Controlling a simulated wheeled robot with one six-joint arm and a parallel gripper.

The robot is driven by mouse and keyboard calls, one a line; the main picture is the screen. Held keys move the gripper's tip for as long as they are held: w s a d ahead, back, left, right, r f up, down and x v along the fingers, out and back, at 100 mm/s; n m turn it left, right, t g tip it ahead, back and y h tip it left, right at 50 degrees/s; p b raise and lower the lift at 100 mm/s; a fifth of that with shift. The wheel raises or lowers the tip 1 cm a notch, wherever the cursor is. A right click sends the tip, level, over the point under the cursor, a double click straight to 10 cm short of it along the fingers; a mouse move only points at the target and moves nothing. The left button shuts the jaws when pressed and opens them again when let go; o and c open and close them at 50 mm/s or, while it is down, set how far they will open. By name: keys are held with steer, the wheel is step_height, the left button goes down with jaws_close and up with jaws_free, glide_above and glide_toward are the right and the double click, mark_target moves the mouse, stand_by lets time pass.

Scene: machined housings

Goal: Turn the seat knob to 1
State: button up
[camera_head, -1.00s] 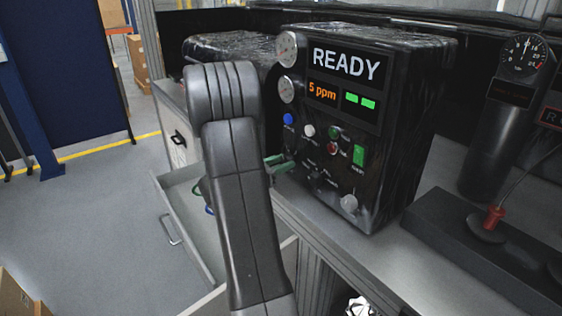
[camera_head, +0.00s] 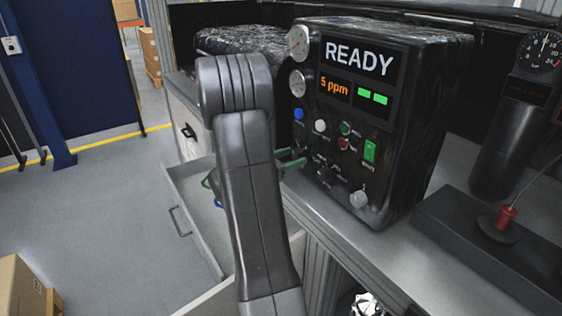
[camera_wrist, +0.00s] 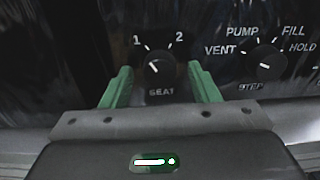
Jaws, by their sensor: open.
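The seat knob (camera_wrist: 160,70) is a small round black knob on the black panel, with 1 at its upper left, 2 at its upper right and SEAT below. A light mark shows on its left side; its exact setting is hard to tell. My gripper (camera_wrist: 162,85) is open, with one green finger on each side of the knob and a gap to it on both sides. How near the fingertips are to the panel is unclear. In the head view my gripper (camera_head: 291,160) is at the left of the black READY machine (camera_head: 400,140), partly hidden behind my arm.
A second knob (camera_wrist: 265,58), marked VENT, PUMP, FILL and HOLD, is right of the fingers. Gauges, buttons and a green switch (camera_head: 370,150) share the machine's front. An open drawer (camera_head: 190,215) is below left. A dark block with a red-tipped lever (camera_head: 506,216) is at right.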

steer(key=b+v, duration=0.2)
steer(key=v, duration=1.1)
steer(key=shift+s+a, duration=0.25)
steer(key=p+x, duration=0.2)
steer(key=x, duration=1.2)
steer(key=shift+a, duration=0.1)
